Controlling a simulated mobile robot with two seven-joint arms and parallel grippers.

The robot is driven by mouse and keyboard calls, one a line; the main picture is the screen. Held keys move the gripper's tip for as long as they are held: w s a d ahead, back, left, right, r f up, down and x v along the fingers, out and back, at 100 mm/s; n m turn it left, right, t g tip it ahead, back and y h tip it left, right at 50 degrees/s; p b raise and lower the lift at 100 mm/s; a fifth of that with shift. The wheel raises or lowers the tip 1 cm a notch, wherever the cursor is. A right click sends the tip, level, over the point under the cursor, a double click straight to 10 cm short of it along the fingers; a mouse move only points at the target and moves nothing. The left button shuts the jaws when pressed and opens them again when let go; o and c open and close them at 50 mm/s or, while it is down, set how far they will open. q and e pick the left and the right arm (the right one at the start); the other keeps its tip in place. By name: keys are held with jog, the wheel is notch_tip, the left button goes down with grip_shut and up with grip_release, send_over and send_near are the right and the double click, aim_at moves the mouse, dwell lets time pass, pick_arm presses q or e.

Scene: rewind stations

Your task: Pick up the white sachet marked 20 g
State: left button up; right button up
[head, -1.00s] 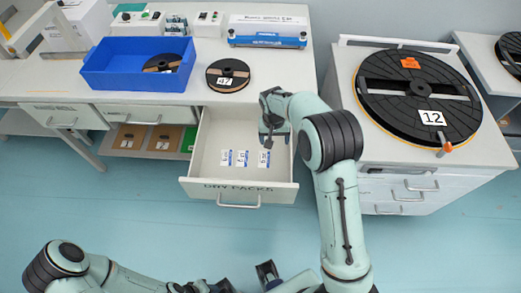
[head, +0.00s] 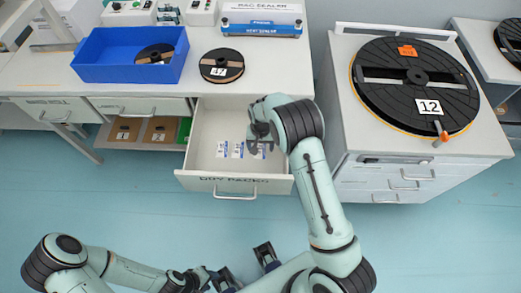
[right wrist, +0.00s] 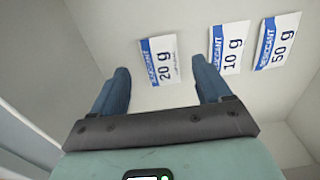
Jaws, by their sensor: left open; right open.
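The white sachet marked 20 g (right wrist: 163,60) lies flat on the drawer floor, with a blue band at one end. In the right wrist view it lies between the fingertips of my open right gripper (right wrist: 160,66), and nothing is held. In the head view my right gripper (head: 261,138) is over the right part of the open drawer (head: 234,184), at the rightmost sachet (head: 259,151), which it partly covers. My left gripper (head: 246,268) is open and empty at the bottom, away from the drawer.
Sachets marked 10 g (right wrist: 231,47) and 50 g (right wrist: 278,42) lie beside the 20 g one. The drawer walls surround them. A blue bin (head: 128,74) and a reel marked 47 (head: 221,65) stand on the bench above. A large reel marked 12 (head: 415,85) is to the right.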

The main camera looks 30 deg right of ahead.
aim_at(260, 151)
jog(key=shift+f, duration=1.6)
jog(key=c, duration=1)
jog(key=shift+c, duration=0.2)
jog(key=shift+r, duration=0.2)
